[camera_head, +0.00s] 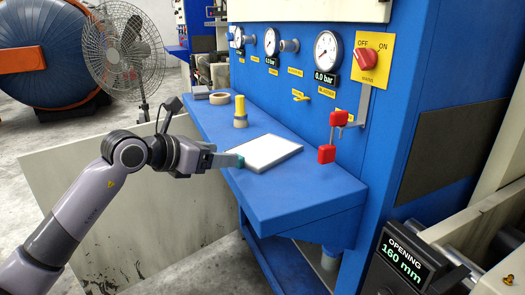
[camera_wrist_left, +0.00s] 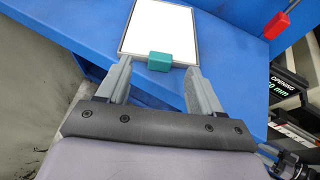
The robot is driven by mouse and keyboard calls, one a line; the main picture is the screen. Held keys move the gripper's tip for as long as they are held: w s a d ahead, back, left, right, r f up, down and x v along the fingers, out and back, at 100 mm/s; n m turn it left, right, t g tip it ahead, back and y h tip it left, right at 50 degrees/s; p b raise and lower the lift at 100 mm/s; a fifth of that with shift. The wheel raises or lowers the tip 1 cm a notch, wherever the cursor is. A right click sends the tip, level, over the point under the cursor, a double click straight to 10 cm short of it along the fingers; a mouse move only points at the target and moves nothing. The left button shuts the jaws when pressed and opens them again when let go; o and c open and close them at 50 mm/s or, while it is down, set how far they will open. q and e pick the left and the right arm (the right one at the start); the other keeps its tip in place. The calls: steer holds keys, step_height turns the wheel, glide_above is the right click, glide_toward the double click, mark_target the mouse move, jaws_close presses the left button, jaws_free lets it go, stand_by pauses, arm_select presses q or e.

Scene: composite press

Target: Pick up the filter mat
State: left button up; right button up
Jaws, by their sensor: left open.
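The filter mat appears to be the flat white panel with a thin grey frame (camera_head: 265,152), lying on the blue shelf. It also shows in the left wrist view (camera_wrist_left: 159,30). A small teal block (camera_wrist_left: 159,62) sits at the panel's near edge like a grip tab. My left gripper (camera_head: 228,160) is at that edge and open. In the left wrist view its fingers stand on either side of the teal block, with a gap on each side. In the head view the fingers partly cover the block.
The blue shelf (camera_head: 290,203) is clear in front of the panel. A yellow-and-grey cone-shaped item (camera_head: 240,112) and a tape roll (camera_head: 220,98) stand behind it. A fan (camera_head: 122,50) stands at the back left.

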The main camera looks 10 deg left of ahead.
mark_target(231, 169)
arm_select(q)
steer(key=shift+x, duration=2.15)
steer(key=shift+s+f, duration=0.15)
jaws_close()
